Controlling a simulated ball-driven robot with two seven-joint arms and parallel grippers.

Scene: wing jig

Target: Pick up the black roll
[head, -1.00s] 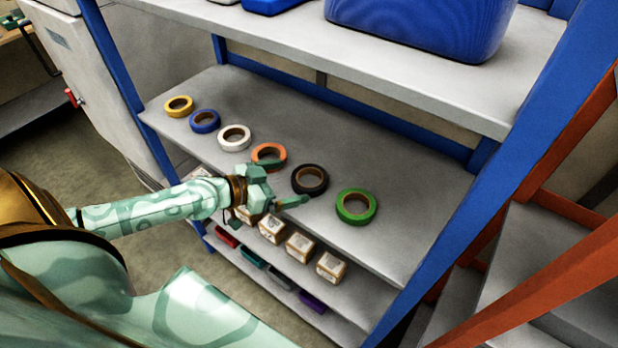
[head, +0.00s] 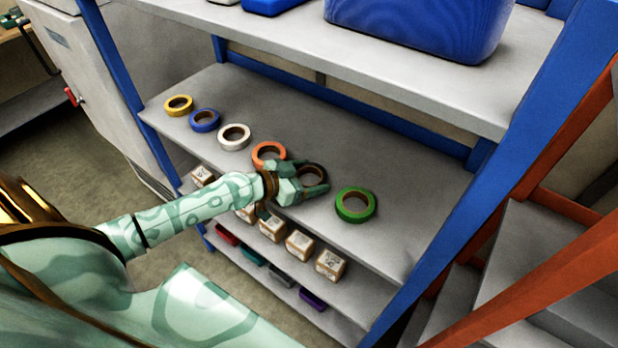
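The black roll (head: 313,169) lies on the middle shelf, between the orange roll (head: 268,153) and the green roll (head: 356,204). My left gripper (head: 318,178) is at the black roll, with its fingers apart on either side of it. The hand covers the near part of the roll, so I cannot tell whether the fingers touch it. The roll still appears to rest on the shelf. My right gripper is not in view.
White (head: 234,137), blue (head: 205,120) and yellow (head: 179,105) rolls continue the row to the left. Small boxes (head: 299,244) stand on the shelf below. A blue post (head: 470,200) rises on the right. The shelf behind the rolls is clear.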

